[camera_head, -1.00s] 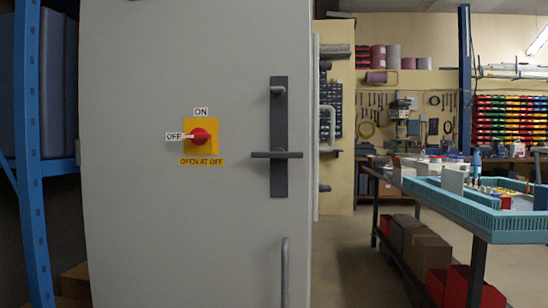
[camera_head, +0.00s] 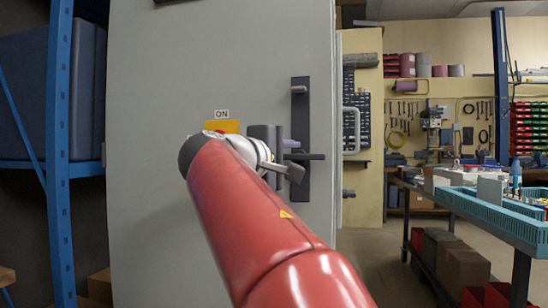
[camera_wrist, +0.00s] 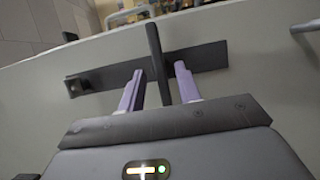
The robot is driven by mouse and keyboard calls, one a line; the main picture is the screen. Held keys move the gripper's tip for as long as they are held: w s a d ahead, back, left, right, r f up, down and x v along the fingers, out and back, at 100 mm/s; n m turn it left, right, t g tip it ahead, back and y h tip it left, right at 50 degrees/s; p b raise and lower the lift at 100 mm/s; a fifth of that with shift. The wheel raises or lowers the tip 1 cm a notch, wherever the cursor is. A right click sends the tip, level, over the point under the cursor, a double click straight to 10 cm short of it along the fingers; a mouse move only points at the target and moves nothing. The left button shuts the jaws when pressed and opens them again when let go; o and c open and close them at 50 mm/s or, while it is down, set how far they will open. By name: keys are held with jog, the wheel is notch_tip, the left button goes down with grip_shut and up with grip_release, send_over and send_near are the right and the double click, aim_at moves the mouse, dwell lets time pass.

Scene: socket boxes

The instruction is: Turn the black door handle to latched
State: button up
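The black door handle (camera_head: 312,156) is a horizontal lever on a dark vertical plate (camera_head: 300,105) on the grey cabinet door. My arm covers part of the lever's left side in the head view. In the wrist view, the handle (camera_wrist: 153,45) stands out across its plate (camera_wrist: 210,57) and runs between the fingers of my gripper (camera_wrist: 159,69). The two pale purple fingers are apart, one on each side of the lever, with gaps visible. The gripper looks open around the handle, not closed on it.
The grey cabinet door (camera_head: 160,80) fills the centre. A yellow switch plate (camera_head: 222,127) marked ON is mostly hidden behind my red arm. A blue rack (camera_head: 60,200) stands at the left. A workbench with a teal tray (camera_head: 490,212) stands at the right, with open floor between.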

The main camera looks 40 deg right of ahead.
aim_at(295, 157)
jog(key=shift+x, duration=1.7)
jog(key=shift+c, duration=0.3)
grip_shut()
